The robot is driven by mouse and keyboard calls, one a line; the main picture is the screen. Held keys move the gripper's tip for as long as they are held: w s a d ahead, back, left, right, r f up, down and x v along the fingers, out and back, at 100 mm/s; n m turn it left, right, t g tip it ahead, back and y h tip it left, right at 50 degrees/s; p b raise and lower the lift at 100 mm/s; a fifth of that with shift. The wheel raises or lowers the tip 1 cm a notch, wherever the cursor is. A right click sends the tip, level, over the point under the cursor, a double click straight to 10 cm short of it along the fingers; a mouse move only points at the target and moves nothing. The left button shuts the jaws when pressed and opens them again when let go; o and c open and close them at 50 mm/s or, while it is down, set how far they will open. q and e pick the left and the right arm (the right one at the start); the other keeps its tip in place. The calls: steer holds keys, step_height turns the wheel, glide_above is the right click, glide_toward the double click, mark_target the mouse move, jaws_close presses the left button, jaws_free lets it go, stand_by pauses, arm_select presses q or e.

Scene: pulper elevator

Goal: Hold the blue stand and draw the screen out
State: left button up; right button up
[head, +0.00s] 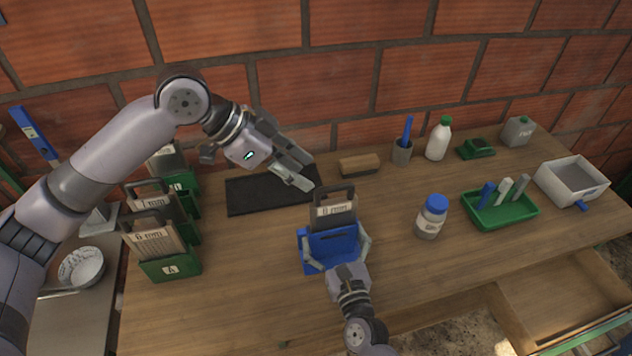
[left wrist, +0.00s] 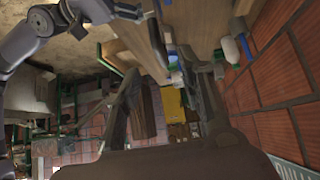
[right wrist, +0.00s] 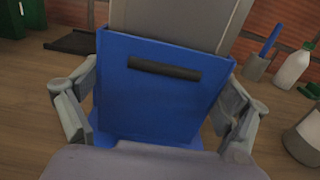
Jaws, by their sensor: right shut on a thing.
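The blue stand (head: 318,255) is on the wooden table in the middle of the head view. The screen (head: 345,220), a grey plate with a dark handle and a white mm label, stands upright in it, its lower part hidden. In the right wrist view the blue stand (right wrist: 155,105) fills the centre, with the grey screen (right wrist: 185,18) rising behind its front. My right gripper (head: 335,250) is shut on the stand, one finger on each side. My left gripper (head: 295,168) is open and empty, above and left of the screen, over a black mat.
The black mat (head: 255,193) lies behind and left of the stand. Green stands with other screens (head: 150,245) are at left. A brush (head: 358,165) is at the back. A blue-lidded jar (head: 432,218), green tray (head: 505,215) and white box (head: 575,180) stand at right.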

mark_target(332, 200)
arm_select(q)
steer(key=y, duration=0.1)
steer(key=d+y, duration=0.2)
steer(key=shift+w+d+f+g, duration=0.25)
steer(key=shift+w+f+g, duration=0.05)
steer(key=shift+g, duration=0.1)
steer(key=shift+f, duration=0.2)
steer(key=x, duration=1.1)
steer(key=shift+f, duration=0.4)
steer(key=shift+c, duration=0.2)
jaws_close()
steer(key=shift+w+r, duration=0.1)
steer(key=shift+r, duration=0.1)
stand_by(0.5)
